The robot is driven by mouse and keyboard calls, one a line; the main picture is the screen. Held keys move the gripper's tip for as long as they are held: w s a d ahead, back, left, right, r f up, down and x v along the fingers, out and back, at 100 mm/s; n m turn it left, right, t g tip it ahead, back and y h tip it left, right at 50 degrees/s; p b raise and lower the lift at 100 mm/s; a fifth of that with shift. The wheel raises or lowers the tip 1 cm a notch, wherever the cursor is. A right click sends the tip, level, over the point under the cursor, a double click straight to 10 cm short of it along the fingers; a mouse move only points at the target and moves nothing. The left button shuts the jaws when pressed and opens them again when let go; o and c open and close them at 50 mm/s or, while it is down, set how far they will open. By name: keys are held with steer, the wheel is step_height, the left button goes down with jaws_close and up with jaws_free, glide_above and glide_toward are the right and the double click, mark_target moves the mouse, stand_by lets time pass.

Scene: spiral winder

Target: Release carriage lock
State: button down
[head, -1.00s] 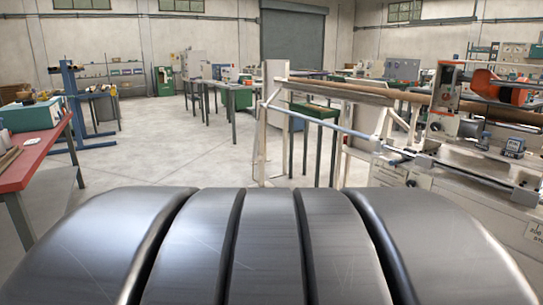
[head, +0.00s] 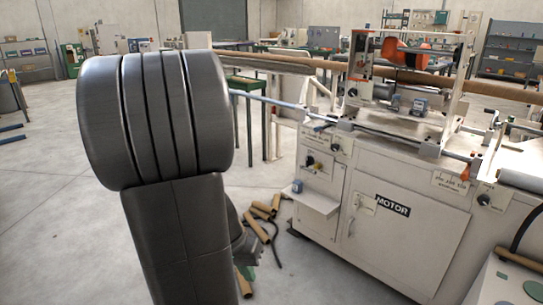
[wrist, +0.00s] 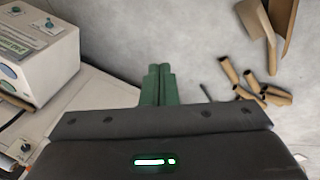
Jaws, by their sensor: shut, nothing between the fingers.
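The spiral winder (head: 400,215) stands at the right in the head view, a white cabinet marked MOTOR. Its carriage (head: 385,95) sits on the rails on top, with a grey-blue block and orange parts around a long brown tube (head: 455,84). I cannot tell which part is the carriage lock or how it is set. My gripper (wrist: 159,68) shows in the wrist view with its two green fingers together and empty, above the floor and apart from the machine. In the head view my dark arm fills the left middle and hides what lies behind it.
Cardboard tubes (head: 262,212) lie on the floor left of the cabinet, and in the wrist view (wrist: 248,80). A small shelf (head: 316,199) juts from the cabinet's left. A white control box (wrist: 40,50) stands left of the gripper.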

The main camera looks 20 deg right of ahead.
steer(key=w+r+m+g+h, duration=0.1)
steer(key=w+m+h, duration=0.2)
steer(key=w+m, duration=0.2)
steer(key=w+p, duration=0.1)
steer(key=w, duration=0.2)
steer(key=shift+w+a, duration=0.2)
steer(key=shift+w, duration=0.2)
